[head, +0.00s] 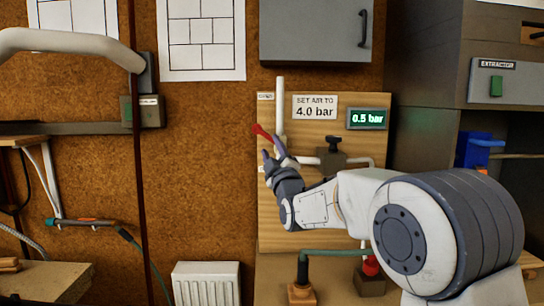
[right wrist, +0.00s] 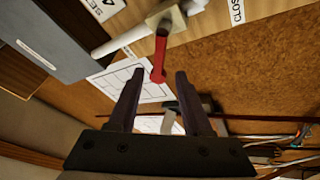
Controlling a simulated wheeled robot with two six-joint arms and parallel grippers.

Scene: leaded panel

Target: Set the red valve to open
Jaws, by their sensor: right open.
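The red valve handle (head: 262,132) is on the wooden panel (head: 310,240), beside a pale vertical pipe (head: 280,100). In the head view it slants up and left from the pipe. My right gripper (head: 271,149) is open, just below the handle. In the right wrist view the handle (right wrist: 159,58) runs from its pale mount down between the fingertips of the open gripper (right wrist: 159,74). I cannot tell whether a finger touches it. A label partly reading "CLOS" (right wrist: 237,10) shows right of the mount. My left gripper is out of view.
A sign (head: 315,107) reads "SET AIR TO 4.0 bar", and a display (head: 367,118) reads 0.5 bar. A dark knob (head: 334,143) sits right of the valve. A grey cabinet (head: 310,30) hangs above. Bare corkboard (head: 200,170) lies left of the panel.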

